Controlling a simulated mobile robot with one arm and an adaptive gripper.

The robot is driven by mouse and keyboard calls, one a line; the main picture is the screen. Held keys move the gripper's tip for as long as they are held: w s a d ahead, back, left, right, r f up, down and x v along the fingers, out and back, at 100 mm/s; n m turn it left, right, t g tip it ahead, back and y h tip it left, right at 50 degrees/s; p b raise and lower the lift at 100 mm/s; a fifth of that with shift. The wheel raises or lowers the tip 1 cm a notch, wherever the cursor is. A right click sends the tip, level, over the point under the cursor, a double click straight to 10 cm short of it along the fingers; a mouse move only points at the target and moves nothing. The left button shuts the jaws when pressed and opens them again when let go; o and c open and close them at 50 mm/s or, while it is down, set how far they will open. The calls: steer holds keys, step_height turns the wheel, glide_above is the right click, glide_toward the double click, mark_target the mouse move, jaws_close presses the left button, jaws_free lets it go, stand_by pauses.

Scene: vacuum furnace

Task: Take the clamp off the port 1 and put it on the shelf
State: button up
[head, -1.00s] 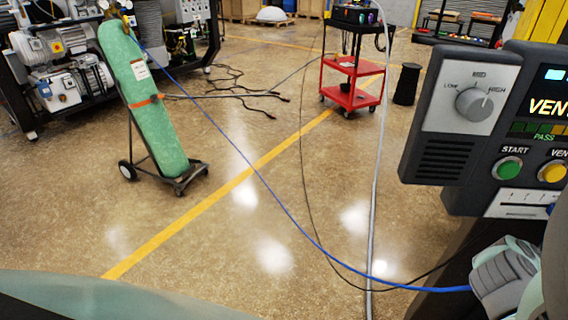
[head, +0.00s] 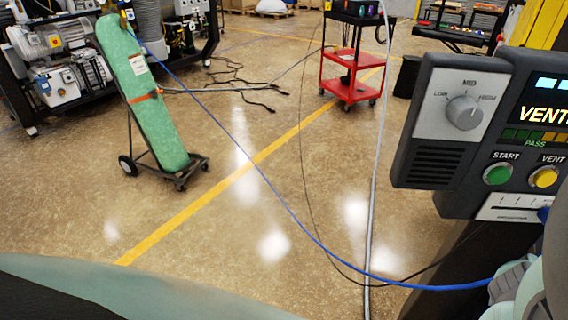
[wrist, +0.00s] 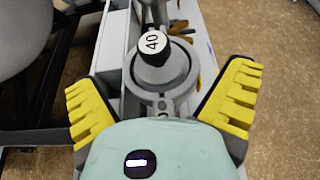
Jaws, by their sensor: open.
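In the wrist view my gripper (wrist: 163,88) is open, with its two yellow ridged fingers wide apart. Between and just beyond the fingers is a grey round fitting with a ring-like body (wrist: 162,104), topped by a black knob with a white cap marked 40 (wrist: 152,41). Nothing is held between the fingers. I cannot tell whether this ring is the clamp or which port this is. The shelf is not identifiable in either view. The head view does not show the gripper's fingers.
A control panel (head: 427,160) stands at the right in the head view. A green gas cylinder (head: 150,105) on a wheeled cart, a red trolley (head: 350,89) and a blue hose (head: 262,189) are on or over the floor. The middle floor is mostly open.

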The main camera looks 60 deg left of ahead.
steer(key=shift+w+d+f, duration=0.2)
steer(key=shift+d+f, duration=0.1)
steer(key=shift+d, duration=0.35)
steer(key=c, duration=1.1)
